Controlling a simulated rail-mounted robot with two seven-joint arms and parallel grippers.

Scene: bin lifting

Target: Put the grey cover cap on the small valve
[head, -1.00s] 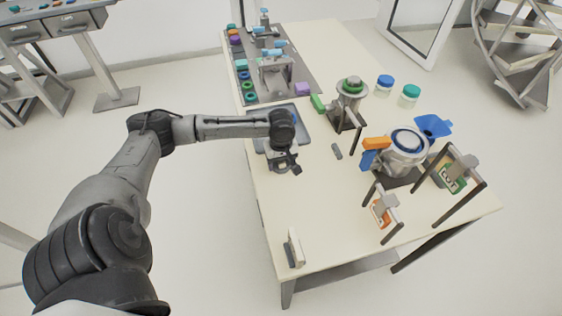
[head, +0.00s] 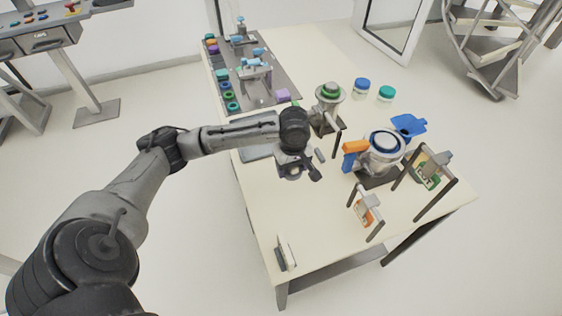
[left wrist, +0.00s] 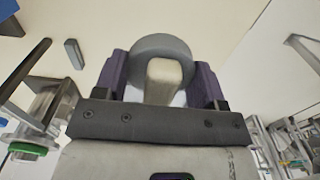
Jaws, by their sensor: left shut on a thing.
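My left gripper (head: 297,172) is over the middle of the table and points down. In the left wrist view its two purple fingers (left wrist: 160,82) are shut on a round grey cap (left wrist: 160,45) with a pale block-like middle. The small valve (head: 329,92), with a green ring on its round top, stands on a dark base behind and to the right of the gripper, apart from it. Its green ring shows at the lower left in the left wrist view (left wrist: 28,148). My right gripper is not in view.
A larger valve (head: 384,162) with a blue ring, an orange part and a blue funnel (head: 408,125) stands at right. Tags hang on dark stands (head: 366,208). A small grey bar (head: 319,155) lies beside the gripper. The table front (head: 330,235) is mostly clear.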

